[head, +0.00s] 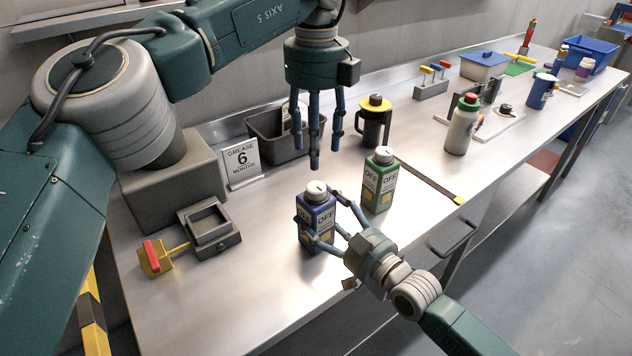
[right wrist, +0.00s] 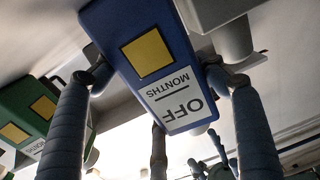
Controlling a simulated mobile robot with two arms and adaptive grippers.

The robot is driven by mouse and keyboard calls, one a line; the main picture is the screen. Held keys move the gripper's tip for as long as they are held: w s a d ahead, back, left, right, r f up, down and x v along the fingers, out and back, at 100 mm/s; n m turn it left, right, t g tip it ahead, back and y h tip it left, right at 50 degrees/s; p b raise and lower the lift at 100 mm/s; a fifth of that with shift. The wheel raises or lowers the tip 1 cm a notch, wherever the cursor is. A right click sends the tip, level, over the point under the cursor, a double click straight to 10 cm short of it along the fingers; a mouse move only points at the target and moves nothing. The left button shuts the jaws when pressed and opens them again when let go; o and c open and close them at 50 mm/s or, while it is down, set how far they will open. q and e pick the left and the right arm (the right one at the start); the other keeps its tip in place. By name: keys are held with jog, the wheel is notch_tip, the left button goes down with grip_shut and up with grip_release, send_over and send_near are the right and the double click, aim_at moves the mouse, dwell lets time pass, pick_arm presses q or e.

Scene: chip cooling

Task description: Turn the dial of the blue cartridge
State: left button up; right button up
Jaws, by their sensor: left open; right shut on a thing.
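The blue cartridge (head: 317,222) stands upright on the bench in the head view, with a pale round dial (head: 315,191) on its top. Its label reads OFF and MONTHS. My right gripper (head: 322,215) is shut on the cartridge's body from the front right. In the right wrist view the blue cartridge (right wrist: 145,55) appears upside down between the fingers. My left gripper (head: 318,135) hangs fingers down, open and empty, above and behind the cartridge, apart from the dial. A sign (head: 242,163) reading GREASE 6 MONTHS stands behind to the left.
A green cartridge (head: 380,182) stands close to the right of the blue one. A grey bin (head: 265,140) and a dark yellow-topped container (head: 374,118) are behind. A square metal fixture (head: 210,228) with a yellow, red-handled clamp (head: 156,257) lies left. The front bench is clear.

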aim_at(315, 186)
pick_arm(q)
notch_tip(315, 186, down, 10)
jog(key=shift+r, duration=0.1)
jog(key=shift+c, duration=0.2)
jog(key=c, duration=1.1)
